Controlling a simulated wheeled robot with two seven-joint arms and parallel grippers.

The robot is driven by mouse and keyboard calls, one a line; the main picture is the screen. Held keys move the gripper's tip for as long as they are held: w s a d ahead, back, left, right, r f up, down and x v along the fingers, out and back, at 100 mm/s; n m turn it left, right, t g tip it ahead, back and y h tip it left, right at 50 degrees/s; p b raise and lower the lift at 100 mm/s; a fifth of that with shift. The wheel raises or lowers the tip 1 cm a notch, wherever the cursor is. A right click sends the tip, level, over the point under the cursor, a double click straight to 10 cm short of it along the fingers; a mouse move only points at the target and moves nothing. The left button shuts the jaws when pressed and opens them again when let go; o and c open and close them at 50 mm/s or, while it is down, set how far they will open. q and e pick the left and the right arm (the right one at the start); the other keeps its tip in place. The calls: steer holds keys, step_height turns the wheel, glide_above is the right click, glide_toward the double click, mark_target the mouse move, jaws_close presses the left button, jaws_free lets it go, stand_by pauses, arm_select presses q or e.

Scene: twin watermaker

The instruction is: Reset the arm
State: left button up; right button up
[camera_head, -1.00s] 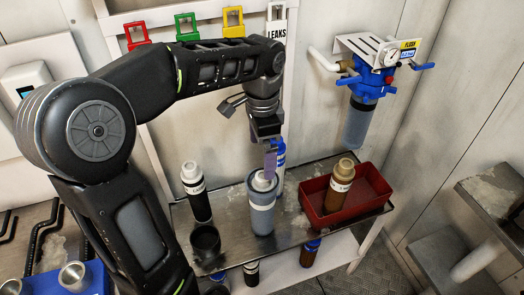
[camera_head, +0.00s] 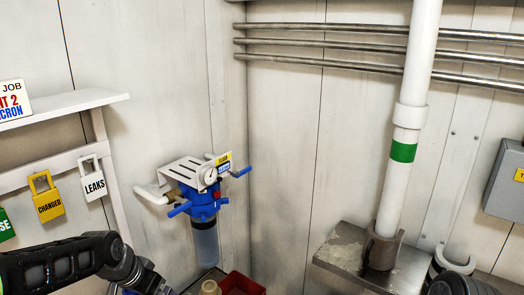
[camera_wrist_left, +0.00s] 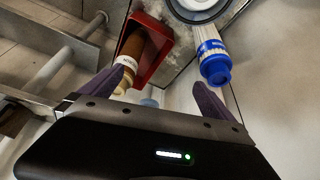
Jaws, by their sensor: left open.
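My left arm (camera_head: 70,265) comes in at the lower left of the head view, and its gripper is below the picture there. In the left wrist view my left gripper (camera_wrist_left: 155,90) has its two purple fingers spread wide with nothing between them. Beyond the fingers are a brown bottle (camera_wrist_left: 131,58) with a white label by the red tray (camera_wrist_left: 155,55), and a white cartridge with a blue cap (camera_wrist_left: 215,68) near the right finger. My right gripper is not in view.
The blue filter housing (camera_head: 200,203) hangs on the wall, with the red tray's edge (camera_head: 240,284) below it. Padlock tags, one marked LEAKS (camera_head: 93,180), hang at left. A white pipe (camera_head: 402,150) stands on a metal ledge (camera_head: 345,255) at right.

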arm_select(q)
steer(key=s+d+f+n+h+p, duration=0.1)
steer(key=s+d+f+n+p, duration=0.15)
steer(key=d+f, duration=0.4)
steer(key=s+d+f+n+h+p, duration=0.1)
steer(key=s+d+f+n+p, duration=0.15)
steer(key=d+f+p, duration=0.35)
steer(key=s+d+f+g+p, duration=0.1)
steer(key=s+d+f+g, duration=0.1)
steer(key=s, duration=0.8)
steer(key=s+d+f+g+p, duration=0.2)
steer(key=s+d+f, duration=0.2)
steer(key=s, duration=0.5)
steer(key=shift+s+d+f+n+p, duration=0.2)
steer(key=shift+s+f+n+p, duration=0.15)
steer(key=shift+f, duration=0.5)
